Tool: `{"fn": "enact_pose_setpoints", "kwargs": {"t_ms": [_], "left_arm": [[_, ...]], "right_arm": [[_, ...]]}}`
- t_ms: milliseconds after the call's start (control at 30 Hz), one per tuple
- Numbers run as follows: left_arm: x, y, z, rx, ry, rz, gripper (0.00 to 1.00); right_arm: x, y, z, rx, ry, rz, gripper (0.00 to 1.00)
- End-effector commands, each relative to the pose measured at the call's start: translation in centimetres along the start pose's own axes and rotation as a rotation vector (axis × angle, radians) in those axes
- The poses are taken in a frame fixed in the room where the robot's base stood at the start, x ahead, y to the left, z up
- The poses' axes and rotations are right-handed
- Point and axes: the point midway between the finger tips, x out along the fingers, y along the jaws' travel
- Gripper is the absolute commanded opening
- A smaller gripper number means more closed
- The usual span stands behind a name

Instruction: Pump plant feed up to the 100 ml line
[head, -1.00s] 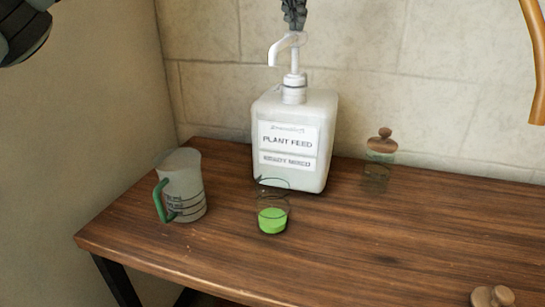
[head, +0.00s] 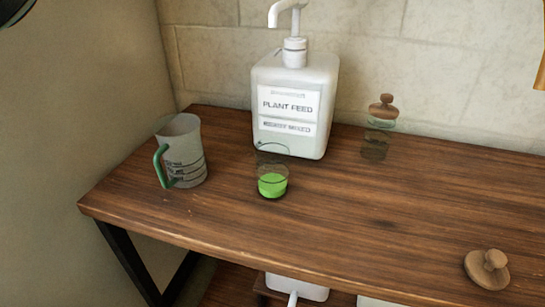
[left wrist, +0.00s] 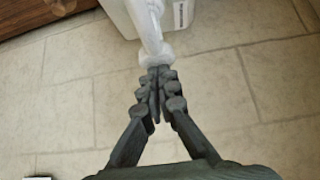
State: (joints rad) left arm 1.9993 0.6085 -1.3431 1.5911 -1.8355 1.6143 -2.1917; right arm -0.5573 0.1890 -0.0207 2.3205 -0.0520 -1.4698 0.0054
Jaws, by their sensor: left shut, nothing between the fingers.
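The white plant feed bottle (head: 321,110) stands upright at the back of the wooden table, labelled PLANT FEED. Its white pump head (head: 285,8) is cut by the top edge of the head view. A clear glass (head: 272,160) stands in front of the bottle, with bright green liquid (head: 272,186) in its lower part and a dark line around it; I cannot read the line's value. In the left wrist view my left gripper (left wrist: 155,75) is shut and empty, its tips at the white pump head (left wrist: 152,50); contact is unclear. My right gripper is not in view.
A grey measuring jug (head: 185,150) with a green handle stands at the left of the table (head: 330,215). A glass jar (head: 379,125) with a wooden lid stands right of the bottle. A loose wooden lid (head: 487,268) lies front right. White containers (head: 298,287) are below.

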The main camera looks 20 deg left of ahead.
Motion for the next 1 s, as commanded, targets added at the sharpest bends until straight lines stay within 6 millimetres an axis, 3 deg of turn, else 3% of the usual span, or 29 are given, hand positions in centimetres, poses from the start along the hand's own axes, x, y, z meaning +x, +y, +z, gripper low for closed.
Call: {"fn": "enact_pose_setpoints", "kwargs": {"t_ms": [800,1000], "left_arm": [[3.4,0.0,3.2,0.003,-0.012,-0.002,0.00],[3.1,0.0,3.0,0.003,-0.013,-0.003,0.00]], "right_arm": [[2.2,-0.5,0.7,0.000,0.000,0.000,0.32],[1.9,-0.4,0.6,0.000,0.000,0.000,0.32]]}}
